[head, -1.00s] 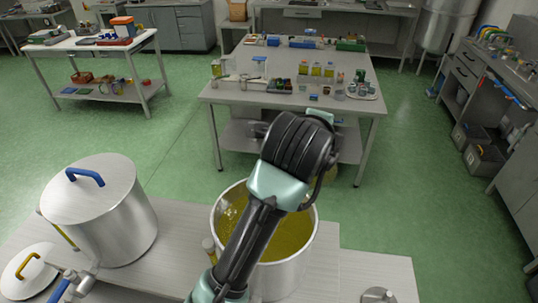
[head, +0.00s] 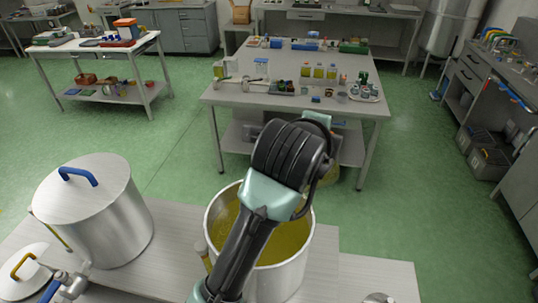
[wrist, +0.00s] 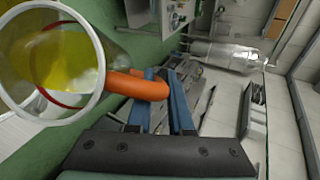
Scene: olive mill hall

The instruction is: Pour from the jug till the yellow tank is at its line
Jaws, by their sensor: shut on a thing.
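My gripper (wrist: 160,100) is shut on the orange handle (wrist: 138,86) of a clear jug (wrist: 100,18) in the wrist view. The jug has a pale rim, a red ring and yellow liquid inside. The wrist view is rolled, so I cannot tell the jug's exact tilt. No stream shows. An open steel tank (head: 290,277) with yellow-green liquid stands below and behind my arm. I cannot make out its line. A lid with a yellow handle (head: 22,265) lies at the far left.
A lidded steel tank (head: 120,225) with a blue handle stands left of the open tank on the grey bench (head: 375,275). A worktable (head: 225,97) with small jars and tools is beyond. Green floor lies clear between the tables.

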